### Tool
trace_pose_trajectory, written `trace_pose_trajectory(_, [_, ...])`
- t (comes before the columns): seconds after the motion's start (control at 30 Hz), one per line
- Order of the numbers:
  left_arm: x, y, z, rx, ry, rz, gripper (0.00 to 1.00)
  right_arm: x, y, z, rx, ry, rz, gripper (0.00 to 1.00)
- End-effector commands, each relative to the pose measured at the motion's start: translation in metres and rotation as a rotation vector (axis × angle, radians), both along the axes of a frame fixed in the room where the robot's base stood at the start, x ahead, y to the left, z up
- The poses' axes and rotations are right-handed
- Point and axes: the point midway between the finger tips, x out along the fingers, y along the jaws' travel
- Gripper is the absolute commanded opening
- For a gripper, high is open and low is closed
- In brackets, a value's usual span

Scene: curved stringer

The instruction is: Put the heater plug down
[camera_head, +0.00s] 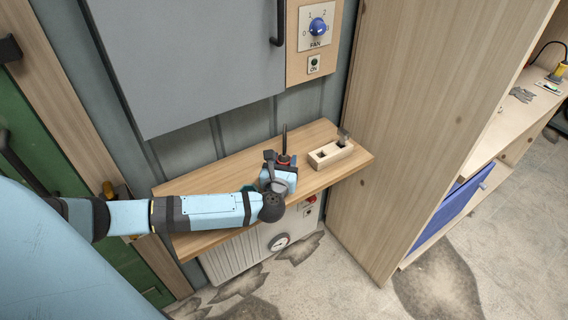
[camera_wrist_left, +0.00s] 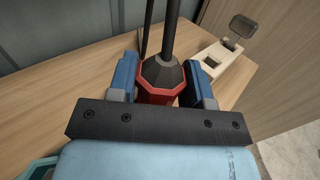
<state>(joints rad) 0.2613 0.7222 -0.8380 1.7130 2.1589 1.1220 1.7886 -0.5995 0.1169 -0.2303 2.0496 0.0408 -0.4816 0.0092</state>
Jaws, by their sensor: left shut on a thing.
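The heater plug (camera_wrist_left: 160,80) is red and black, with a dark stem or cable rising from it. It also shows as a small red and black piece (camera_head: 284,160) in the head view. My left gripper (camera_wrist_left: 160,88) is shut on it, one blue finger on each side. The gripper (camera_head: 280,164) is over the wooden shelf (camera_head: 220,177). I cannot tell whether the plug touches the shelf. Below the shelf stands the white heater (camera_head: 235,258) with a round gauge. My right gripper is not in view.
A pale wooden block (camera_head: 328,155) with holes and a dark piece standing at its far end sits right of the plug. A grey cabinet (camera_head: 190,60) hangs above. A tall wooden panel (camera_head: 420,110) bounds the right. The shelf's left part looks mostly bare.

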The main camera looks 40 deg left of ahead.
Motion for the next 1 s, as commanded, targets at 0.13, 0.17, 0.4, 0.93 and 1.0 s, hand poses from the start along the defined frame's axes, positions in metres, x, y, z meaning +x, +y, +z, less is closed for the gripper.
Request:
trace_pose_trajectory(0.13, [0.000, 0.000, -0.005, -0.001, -0.001, 0.000, 0.19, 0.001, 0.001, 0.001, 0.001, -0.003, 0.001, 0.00])
trace_pose_trajectory(0.17, [0.000, 0.000, -0.005, -0.001, -0.001, 0.000, 0.19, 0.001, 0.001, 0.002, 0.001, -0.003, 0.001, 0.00])
trace_pose_trajectory(0.4, [0.000, 0.000, -0.008, -0.002, -0.001, 0.000, 0.19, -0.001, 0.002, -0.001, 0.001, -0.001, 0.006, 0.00])
trace_pose_trajectory(0.93, [-0.002, -0.001, -0.004, -0.001, 0.001, -0.001, 0.71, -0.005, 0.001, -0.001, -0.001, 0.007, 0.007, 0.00])
trace_pose_trajectory(1.0, [-0.011, -0.005, -0.006, -0.002, 0.002, -0.002, 0.71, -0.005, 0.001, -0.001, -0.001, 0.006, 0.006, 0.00])
